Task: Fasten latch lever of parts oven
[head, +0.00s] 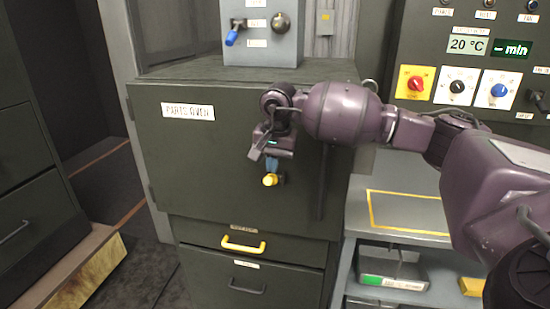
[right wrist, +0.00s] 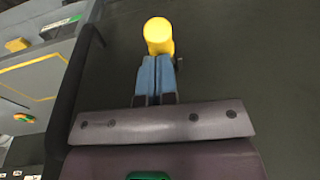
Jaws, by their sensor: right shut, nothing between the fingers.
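The parts oven (head: 200,165) is a dark grey-green cabinet with a white name label, and its door looks closed. Its latch lever has a yellow knob (head: 270,180) on the door front, right of the label. In the right wrist view the yellow knob (right wrist: 158,35) is just beyond my fingertips. My right gripper (head: 271,167) is shut and empty, with its blue fingers at the knob; I cannot tell whether they touch it. It also shows in the right wrist view (right wrist: 156,75). The lever's arm is mostly hidden behind the knob and fingers. My left gripper is not in view.
A vertical dark handle bar (head: 324,185) stands right of the latch. A grey box (head: 262,40) with a blue-tipped lever sits on the oven. Below is a drawer with a yellow handle (head: 243,245). At right are a control panel (head: 470,70) and a yellow-outlined shelf (head: 408,212).

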